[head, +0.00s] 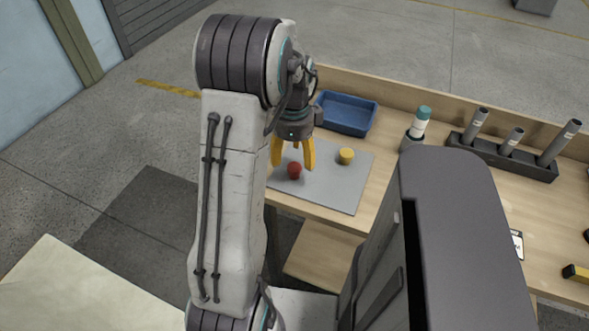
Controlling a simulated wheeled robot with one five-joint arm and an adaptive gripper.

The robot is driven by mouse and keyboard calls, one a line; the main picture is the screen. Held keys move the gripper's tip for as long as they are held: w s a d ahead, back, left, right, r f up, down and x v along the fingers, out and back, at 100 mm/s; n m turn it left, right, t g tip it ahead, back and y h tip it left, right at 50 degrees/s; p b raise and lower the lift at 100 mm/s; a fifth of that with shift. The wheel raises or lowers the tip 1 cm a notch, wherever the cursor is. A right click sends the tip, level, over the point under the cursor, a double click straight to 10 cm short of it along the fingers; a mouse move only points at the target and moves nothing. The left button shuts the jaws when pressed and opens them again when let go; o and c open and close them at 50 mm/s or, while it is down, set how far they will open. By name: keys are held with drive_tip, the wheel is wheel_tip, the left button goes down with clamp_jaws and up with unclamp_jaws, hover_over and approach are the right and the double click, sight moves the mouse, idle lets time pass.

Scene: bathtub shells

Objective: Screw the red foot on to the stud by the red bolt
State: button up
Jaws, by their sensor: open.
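The red foot (294,171) is a small round red piece on the grey mat (335,190) on the workbench. My gripper (292,164) hangs above the mat with its yellow fingers pointing down. The fingers are spread and appear on either side of the red foot, slightly above it in the picture. I cannot tell whether they touch it. A yellow round piece (346,156) sits on the mat to the right of my gripper. I do not see the stud or the red bolt in this view.
A blue tray (347,113) lies behind the mat. A white bottle with a teal cap (419,124) and a dark rack (505,158) of grey tubes stand to the right. A pale surface (55,290) fills the lower left corner. Floor at the left is clear.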

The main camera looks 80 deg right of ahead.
sight(294, 167)
drive_tip(key=shift+f, duration=2.3)
drive_tip(key=c, duration=1.3)
